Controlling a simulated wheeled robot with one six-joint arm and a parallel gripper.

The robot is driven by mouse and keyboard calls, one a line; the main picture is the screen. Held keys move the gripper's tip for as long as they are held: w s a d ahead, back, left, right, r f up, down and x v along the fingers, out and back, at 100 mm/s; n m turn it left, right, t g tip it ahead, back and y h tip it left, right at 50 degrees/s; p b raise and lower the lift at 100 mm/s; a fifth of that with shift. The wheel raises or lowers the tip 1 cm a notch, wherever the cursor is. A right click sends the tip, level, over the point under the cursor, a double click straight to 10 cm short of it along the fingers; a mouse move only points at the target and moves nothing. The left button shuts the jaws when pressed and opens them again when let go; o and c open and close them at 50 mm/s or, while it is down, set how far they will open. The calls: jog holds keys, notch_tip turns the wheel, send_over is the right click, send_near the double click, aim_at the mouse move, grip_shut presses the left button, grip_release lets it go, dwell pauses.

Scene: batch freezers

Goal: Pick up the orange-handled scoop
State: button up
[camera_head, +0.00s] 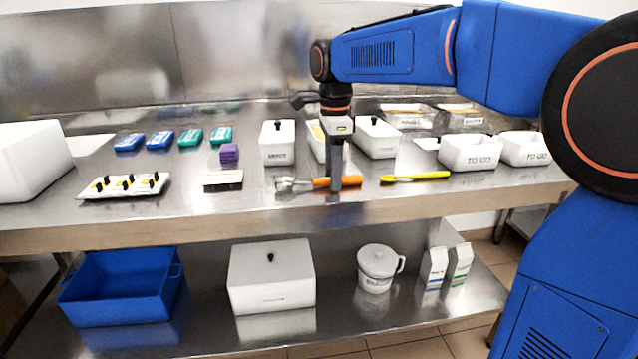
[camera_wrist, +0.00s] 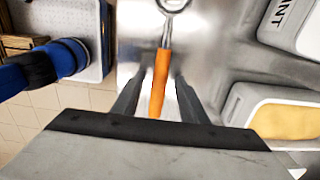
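The orange-handled scoop (camera_head: 322,182) lies on the steel counter in the head view, its metal head (camera_head: 288,183) to the left and its orange handle to the right. My gripper (camera_head: 336,184) points straight down at the handle. In the wrist view, the orange handle (camera_wrist: 160,80) runs between the two dark fingers of my gripper (camera_wrist: 157,95), with a gap showing on each side. The gripper is open around the handle. The scoop's metal head shows at the top of the wrist view, partly cut off.
White lidded tubs (camera_head: 278,146) (camera_head: 377,140) and an open tub (camera_wrist: 285,120) stand behind. TO GO tubs (camera_head: 468,153) are at the right. A black-and-cream block (camera_head: 222,181) lies left. The counter's front edge (camera_head: 300,218) is close.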

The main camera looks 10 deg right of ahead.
jog(key=shift+f, duration=0.1)
jog(key=shift+c, duration=0.6)
grip_shut()
